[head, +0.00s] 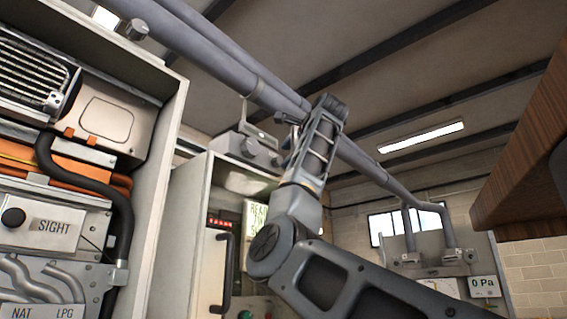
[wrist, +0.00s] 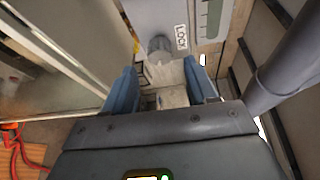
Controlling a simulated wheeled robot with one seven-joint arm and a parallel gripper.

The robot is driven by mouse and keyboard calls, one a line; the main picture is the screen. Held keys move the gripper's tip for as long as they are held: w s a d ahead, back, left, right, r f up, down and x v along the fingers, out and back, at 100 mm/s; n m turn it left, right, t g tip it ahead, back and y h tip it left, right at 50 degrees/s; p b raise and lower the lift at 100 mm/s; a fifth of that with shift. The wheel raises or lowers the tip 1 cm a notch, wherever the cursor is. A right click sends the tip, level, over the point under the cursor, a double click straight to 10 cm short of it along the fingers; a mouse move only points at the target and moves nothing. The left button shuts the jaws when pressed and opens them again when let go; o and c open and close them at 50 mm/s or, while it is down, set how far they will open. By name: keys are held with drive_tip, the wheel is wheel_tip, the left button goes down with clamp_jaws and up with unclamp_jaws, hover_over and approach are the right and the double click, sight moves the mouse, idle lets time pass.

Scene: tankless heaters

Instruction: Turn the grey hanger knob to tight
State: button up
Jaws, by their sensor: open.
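A grey round knob (wrist: 160,46) shows in the wrist view on a light panel, beside a white label reading LOCK. My gripper (wrist: 157,70) is open, its two blue fingers apart, with the knob ahead of the gap between them. Nothing is between the fingers. In the head view my gripper (head: 285,119) is raised under the grey ceiling pipes, partly hidden by my wrist. A grey box with small knobs (head: 248,148) hangs below the pipes nearby. Another grey knob (head: 137,30) is at the upper left. I read no "tight" mark and cannot tell which knob is the hanger knob.
Thick grey pipes (head: 235,75) run diagonally under the ceiling, close to my arm; one also passes right of my gripper in the wrist view (wrist: 290,60). An open heater cabinet (head: 160,160) fills the left. A wooden cabinet (head: 520,150) juts in at the right.

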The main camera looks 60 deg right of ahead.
drive_tip(key=b+v, duration=0.1)
drive_tip(key=v, duration=0.2)
drive_tip(key=shift+s+a, duration=0.2)
drive_tip(key=shift+s, duration=0.15)
idle(0.3)
